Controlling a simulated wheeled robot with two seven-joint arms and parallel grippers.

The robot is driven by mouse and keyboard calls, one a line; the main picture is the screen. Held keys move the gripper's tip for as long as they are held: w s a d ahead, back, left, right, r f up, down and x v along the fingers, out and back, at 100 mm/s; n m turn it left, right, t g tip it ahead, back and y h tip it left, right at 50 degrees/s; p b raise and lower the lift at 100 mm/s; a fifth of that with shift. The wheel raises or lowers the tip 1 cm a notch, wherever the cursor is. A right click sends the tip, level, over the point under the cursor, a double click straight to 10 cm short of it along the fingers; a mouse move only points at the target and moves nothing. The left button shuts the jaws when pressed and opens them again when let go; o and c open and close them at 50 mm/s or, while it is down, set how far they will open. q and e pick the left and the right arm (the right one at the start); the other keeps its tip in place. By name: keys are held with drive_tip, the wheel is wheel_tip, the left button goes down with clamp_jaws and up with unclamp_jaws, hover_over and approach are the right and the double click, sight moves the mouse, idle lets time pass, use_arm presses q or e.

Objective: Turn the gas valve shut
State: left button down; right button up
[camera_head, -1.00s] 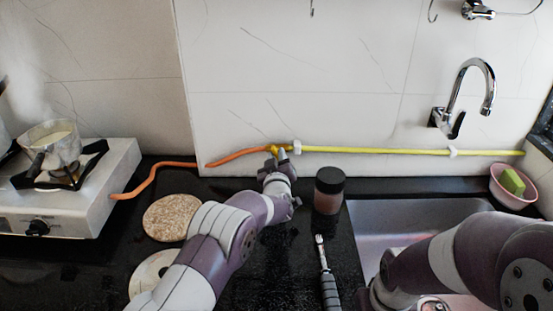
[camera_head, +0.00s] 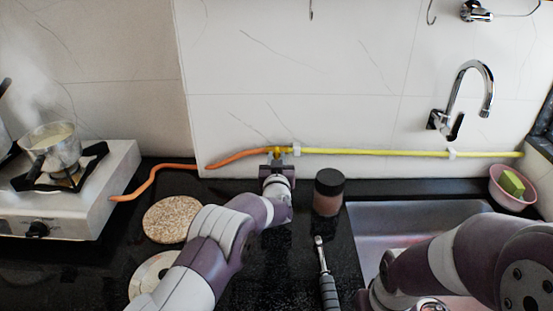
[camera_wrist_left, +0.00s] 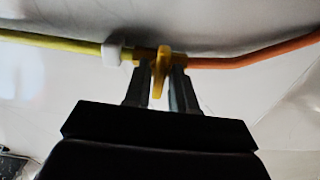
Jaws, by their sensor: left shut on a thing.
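The gas valve (camera_head: 276,151) is a yellow fitting on the wall, between the yellow pipe (camera_head: 370,151) and the orange hose (camera_head: 238,156). In the left wrist view its yellow lever (camera_wrist_left: 157,76) stands crosswise to the pipe line. My left gripper (camera_head: 277,158) reaches up to the valve from below. In the left wrist view the dark fingers (camera_wrist_left: 159,86) are on either side of the lever, shut on it. My right arm shows at the lower right in the head view, but its gripper is out of the picture.
A white gas stove (camera_head: 85,205) with a steaming pot (camera_head: 50,146) stands at left. A dark-lidded jar (camera_head: 329,192) stands right of my left wrist. A black-handled tool (camera_head: 325,275), round mat (camera_head: 171,218) and sink (camera_head: 385,225) are nearby.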

use_arm(q)
drive_tip(key=shift+s+f, duration=0.1)
drive_tip(key=shift+f, duration=0.4)
drive_tip(key=c, duration=1.2)
unclamp_jaws()
drive_tip(key=shift+o, duration=0.2)
drive_tip(key=shift+r, duration=0.35)
use_arm(e)
drive_tip(key=shift+s, duration=0.15)
use_arm(q)
drive_tip(key=shift+s, duration=0.15)
use_arm(e)
drive_tip(key=shift+f, duration=0.1)
use_arm(q)
drive_tip(key=s, duration=1.2)
drive_tip(key=shift+s, duration=0.25)
drive_tip(key=shift+w, duration=0.1)
